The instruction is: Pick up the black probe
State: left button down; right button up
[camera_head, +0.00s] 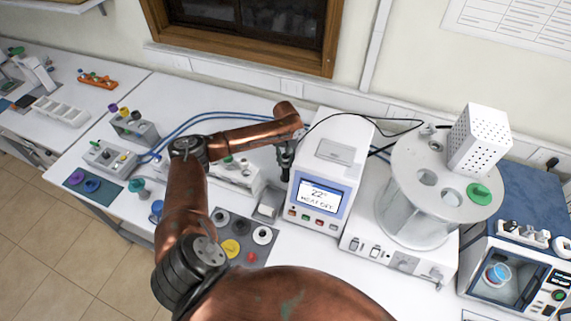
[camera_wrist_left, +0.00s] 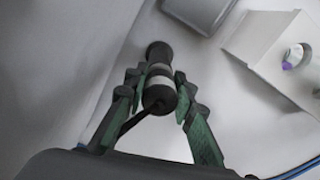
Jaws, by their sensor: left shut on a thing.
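The black probe (camera_wrist_left: 158,92) is a dark cylinder with a pale grey band, seen nearly end-on in the left wrist view. My left gripper (camera_wrist_left: 157,82) is shut on it, with a green-padded finger on each side. A thin dark cable runs from the probe's near end. In the head view my left gripper (camera_head: 286,163) points down just left of the white heater unit (camera_head: 332,155), whose screen reads 22° and HEAT OFF. The probe is hard to make out there. My right gripper is not in view.
Right of the heater unit stands a clear cylindrical bath (camera_head: 412,205) with a holed lid. A grey tray (camera_head: 268,204) and a dark mat (camera_head: 215,232) with coloured round pieces lie below the gripper. A white sample rack (camera_head: 238,178) is close on its left.

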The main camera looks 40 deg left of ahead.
pick_arm(q)
jog(key=shift+r, duration=0.1)
notch_tip(320, 180, up, 10)
jog(key=shift+f+b, duration=0.1)
jog(key=shift+b, duration=0.7)
jog(key=shift+r+p, duration=0.35)
jog(key=shift+p, duration=0.75)
jog(key=shift+f, duration=0.1)
